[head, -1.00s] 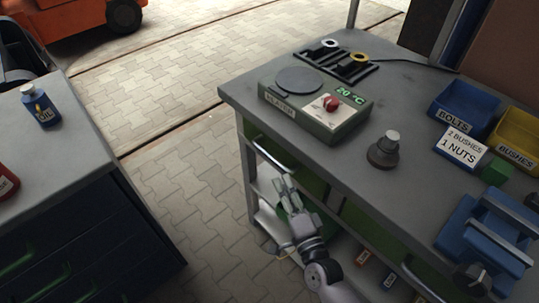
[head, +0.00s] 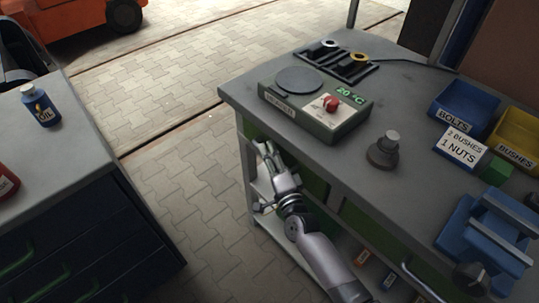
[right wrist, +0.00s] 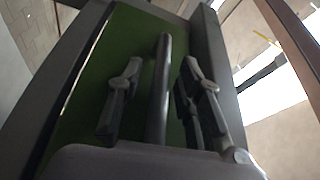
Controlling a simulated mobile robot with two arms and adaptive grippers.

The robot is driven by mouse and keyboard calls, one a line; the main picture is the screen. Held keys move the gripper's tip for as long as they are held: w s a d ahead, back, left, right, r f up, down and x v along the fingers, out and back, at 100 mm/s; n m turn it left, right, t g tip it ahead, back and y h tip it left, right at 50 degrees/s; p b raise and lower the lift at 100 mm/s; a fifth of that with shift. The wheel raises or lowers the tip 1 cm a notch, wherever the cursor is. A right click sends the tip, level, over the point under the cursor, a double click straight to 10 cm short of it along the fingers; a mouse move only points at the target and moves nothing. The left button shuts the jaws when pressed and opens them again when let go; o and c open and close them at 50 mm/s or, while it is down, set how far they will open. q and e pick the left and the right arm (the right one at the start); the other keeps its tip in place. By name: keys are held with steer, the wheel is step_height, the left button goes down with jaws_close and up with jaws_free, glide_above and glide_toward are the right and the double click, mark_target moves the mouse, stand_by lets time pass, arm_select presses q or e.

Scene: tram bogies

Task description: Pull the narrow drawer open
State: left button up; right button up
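The narrow drawer has a green front (right wrist: 95,95) under the left end of the grey workbench. It looks closed. Its bar handle (right wrist: 161,85) runs between the fingers of my right gripper (right wrist: 163,72) in the right wrist view. The fingers stand open with a gap on both sides of the bar. In the head view my right gripper (head: 262,152) is at the drawer front, just below the bench top, and hides most of the handle. My left gripper is not in view.
The workbench top (head: 330,165) overhangs the drawer. On it are a green heater unit (head: 315,108) with a red knob, a dark round weight (head: 383,152), a blue bin (head: 463,105), a yellow bin (head: 520,135) and a blue vise (head: 485,240). The paved floor (head: 190,165) to the left is free.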

jaws_close()
stand_by(0.7)
